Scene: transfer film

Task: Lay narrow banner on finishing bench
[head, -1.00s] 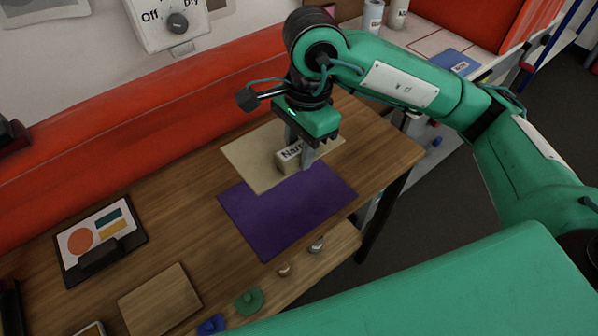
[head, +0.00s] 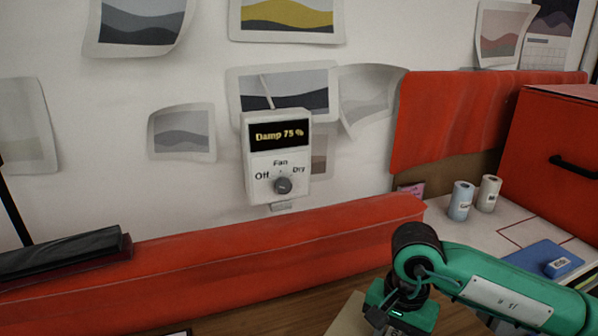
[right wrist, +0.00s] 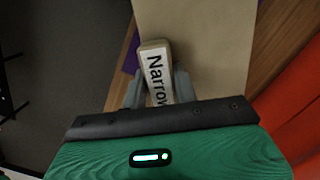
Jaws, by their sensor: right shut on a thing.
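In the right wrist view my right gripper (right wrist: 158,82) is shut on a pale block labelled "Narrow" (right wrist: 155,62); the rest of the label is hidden. A plain tan sheet (right wrist: 205,35) lies beyond and beside the block. I cannot tell whether block and sheet are joined. A sliver of purple sheet (right wrist: 131,52) shows at the left. In the head view, the bench's wooden top (head: 312,308) shows only as a strip, with a corner of the tan sheet (head: 347,318) at the bottom edge. My right gripper's fingers are below the frame. My left gripper is out of view.
A red padded strip (head: 220,248) runs behind the bench. Two small canisters (head: 461,201) and a blue pad (head: 543,257) are on the white surface at right.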

